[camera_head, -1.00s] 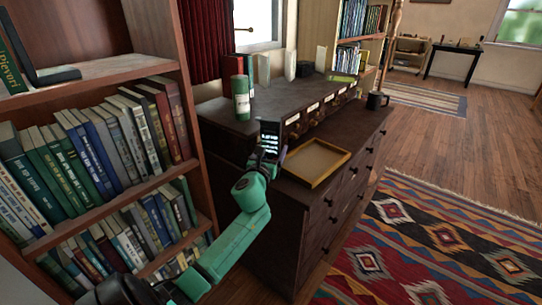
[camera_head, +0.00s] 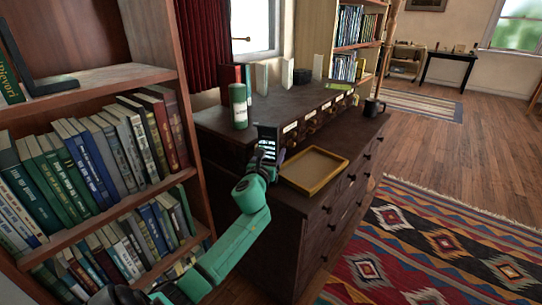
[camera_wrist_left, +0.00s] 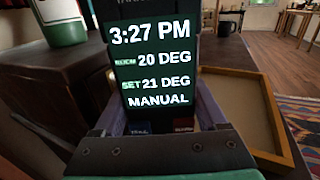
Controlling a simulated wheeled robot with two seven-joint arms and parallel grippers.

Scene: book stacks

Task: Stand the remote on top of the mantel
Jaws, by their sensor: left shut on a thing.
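The remote (camera_head: 268,141) is a dark upright slab with a lit screen, reading 3:27 PM and MANUAL in the left wrist view (camera_wrist_left: 152,62). My left gripper (camera_head: 264,160) is shut on its lower part and holds it upright, in front of the raised dark wood ledge. This ledge (camera_head: 283,104), along the back of the chest of drawers, appears to be the mantel. In the head view the remote overlaps the ledge's front; I cannot tell the gap between them. My right gripper is not in view.
A green canister (camera_head: 238,106) stands on the ledge, behind and left of the remote. Several upright books and a dark round item (camera_head: 302,76) stand farther back. An empty tray (camera_head: 314,171) and a dark mug (camera_head: 374,107) are to the right. A bookcase (camera_head: 160,83) rises at left.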

